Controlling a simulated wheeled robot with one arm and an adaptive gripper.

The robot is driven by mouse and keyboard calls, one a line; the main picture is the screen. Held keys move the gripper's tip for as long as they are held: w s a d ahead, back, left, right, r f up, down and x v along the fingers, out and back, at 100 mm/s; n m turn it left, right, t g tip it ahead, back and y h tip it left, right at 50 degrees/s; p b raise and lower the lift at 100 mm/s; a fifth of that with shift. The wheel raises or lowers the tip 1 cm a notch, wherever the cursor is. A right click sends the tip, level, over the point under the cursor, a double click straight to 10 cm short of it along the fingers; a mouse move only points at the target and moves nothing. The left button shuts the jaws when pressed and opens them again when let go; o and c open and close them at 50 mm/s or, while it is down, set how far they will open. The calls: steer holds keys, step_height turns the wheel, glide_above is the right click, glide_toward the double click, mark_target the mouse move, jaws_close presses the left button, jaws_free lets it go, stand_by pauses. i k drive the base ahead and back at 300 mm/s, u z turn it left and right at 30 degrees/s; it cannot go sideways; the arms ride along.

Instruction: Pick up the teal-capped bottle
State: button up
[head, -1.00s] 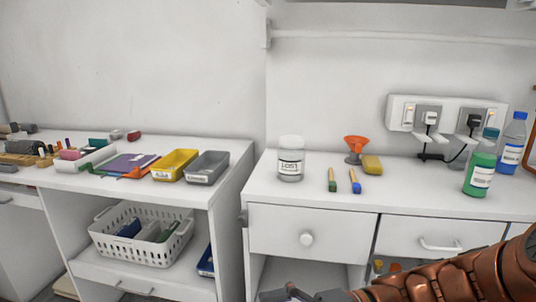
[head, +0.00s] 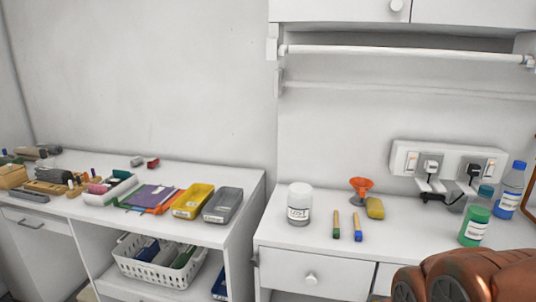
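A bottle with a teal cap (head: 486,191) stands at the right of the white counter, against the back wall. Its body is mostly hidden behind a green bottle (head: 475,228), which stands in front of it. A blue bottle with a blue cap (head: 510,190) stands just to the right and behind. My orange-brown arm shows at the lower right, in front of the counter edge. My gripper is outside the picture.
A white jar (head: 299,204), an orange funnel (head: 361,188), a yellow sponge (head: 375,208) and two markers (head: 346,227) stand or lie left of the bottles. Wall sockets with plugs (head: 445,170) are behind. A rail (head: 400,54) runs above. Bare counter lies between markers and green bottle.

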mark_target(476, 220)
steer(key=u, duration=0.45)
steer(key=k, duration=1.1)
steer(key=u, duration=0.85)
steer(key=i, duration=0.85)
steer(key=z, duration=0.85)
steer(key=i, duration=0.75)
steer(key=z, duration=0.7)
